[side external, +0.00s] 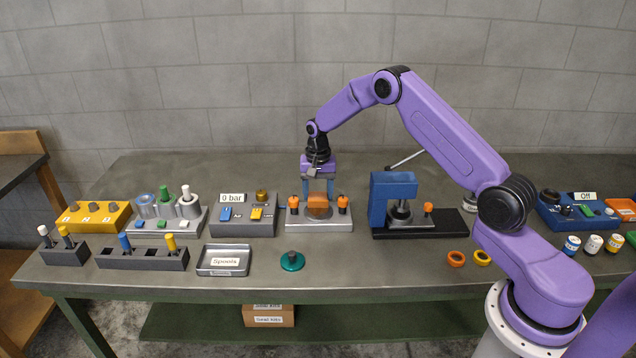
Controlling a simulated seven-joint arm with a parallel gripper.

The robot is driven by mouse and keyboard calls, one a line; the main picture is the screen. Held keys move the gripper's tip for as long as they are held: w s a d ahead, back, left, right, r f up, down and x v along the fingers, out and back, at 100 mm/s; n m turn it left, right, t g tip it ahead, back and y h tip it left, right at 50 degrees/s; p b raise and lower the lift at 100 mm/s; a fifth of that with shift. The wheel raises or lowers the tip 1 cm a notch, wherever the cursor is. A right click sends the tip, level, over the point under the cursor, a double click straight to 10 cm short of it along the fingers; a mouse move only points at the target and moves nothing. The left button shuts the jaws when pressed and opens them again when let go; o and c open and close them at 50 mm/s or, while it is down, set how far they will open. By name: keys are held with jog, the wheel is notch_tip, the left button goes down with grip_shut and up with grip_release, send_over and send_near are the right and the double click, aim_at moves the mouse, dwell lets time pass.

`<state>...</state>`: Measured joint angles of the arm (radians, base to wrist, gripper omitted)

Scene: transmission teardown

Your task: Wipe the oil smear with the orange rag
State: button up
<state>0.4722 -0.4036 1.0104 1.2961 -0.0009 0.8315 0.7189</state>
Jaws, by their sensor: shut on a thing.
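My gripper (318,197) points straight down over the grey fixture (319,225) in the middle of the bench. Its blue fingers are shut on an orange-brown block-like thing (318,206), which sits at or just above the fixture, between two orange knobs. I cannot tell whether this is the rag. I cannot make out an oil smear on the dark bench top.
A blue press (379,203) stands right of the fixture, and a grey unit marked "0 bar" (243,222) stands left. A teal knob (292,261), a Spools tray (225,260) and orange and yellow rings (456,258) lie in front.

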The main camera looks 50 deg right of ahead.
aim_at(319, 217)
jog(key=shift+s+a, duration=2.5)
jog(key=shift+s, duration=0.05)
jog(key=shift+w+d, duration=2.6)
jog(key=shift+s+a, duration=2.6)
jog(key=shift+w+d, duration=2.4)
jog(key=shift+d, duration=0.05)
jog(key=shift+w+d+r, duration=0.1)
jog(key=shift+w+r, duration=0.05)
jog(key=shift+r, duration=3.95)
